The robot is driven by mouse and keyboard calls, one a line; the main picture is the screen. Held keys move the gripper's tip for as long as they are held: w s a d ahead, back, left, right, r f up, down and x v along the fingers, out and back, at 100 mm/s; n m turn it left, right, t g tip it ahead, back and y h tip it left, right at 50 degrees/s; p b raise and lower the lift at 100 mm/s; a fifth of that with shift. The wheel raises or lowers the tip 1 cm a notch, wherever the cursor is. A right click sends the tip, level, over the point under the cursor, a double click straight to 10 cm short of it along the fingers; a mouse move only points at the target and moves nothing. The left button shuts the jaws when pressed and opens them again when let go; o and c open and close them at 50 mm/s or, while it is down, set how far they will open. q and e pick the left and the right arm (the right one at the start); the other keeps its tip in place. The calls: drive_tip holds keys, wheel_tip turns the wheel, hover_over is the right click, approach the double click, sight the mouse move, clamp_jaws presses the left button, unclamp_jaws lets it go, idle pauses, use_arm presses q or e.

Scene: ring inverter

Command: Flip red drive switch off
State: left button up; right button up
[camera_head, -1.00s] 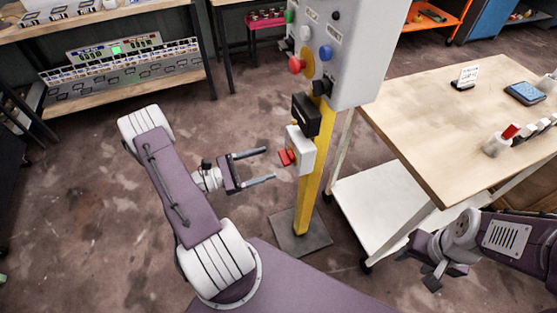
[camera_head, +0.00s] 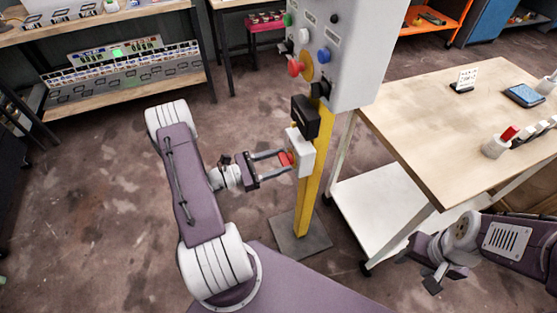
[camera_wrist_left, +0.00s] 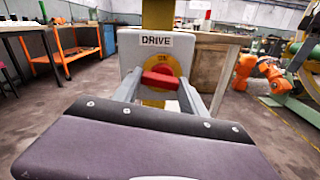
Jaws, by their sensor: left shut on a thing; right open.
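The red drive switch (camera_head: 286,159) sits on the front of a small white box on the yellow post. In the left wrist view the red switch knob (camera_wrist_left: 160,80) lies crosswise on a yellow disc, under a label reading DRIVE (camera_wrist_left: 156,41). My left gripper (camera_head: 284,160) is at the box, its two fingers shut on the red knob from either side. In the left wrist view its fingers (camera_wrist_left: 158,92) reach forward around the knob. My right gripper (camera_head: 436,272) is open and empty at the lower right, away from the switch.
The yellow post (camera_head: 311,205) also carries a black box (camera_head: 305,115) and, higher up, a grey control cabinet (camera_head: 358,55) with coloured buttons. A wooden-topped table (camera_head: 430,135) stands to the right. A shelf (camera_head: 130,85) stands at the back left. Floor between is clear.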

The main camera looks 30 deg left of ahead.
use_arm(q)
drive_tip(key=shift+n+p, duration=0.3)
drive_tip(key=shift+n, duration=0.7)
use_arm(e)
drive_tip(key=shift+r, duration=0.75)
use_arm(q)
drive_tip(key=o, duration=1.4)
drive_tip(key=shift+c, duration=0.2)
drive_tip(key=v, duration=0.9)
drive_tip(key=shift+p, duration=0.3)
use_arm(e)
drive_tip(key=shift+r, duration=0.3)
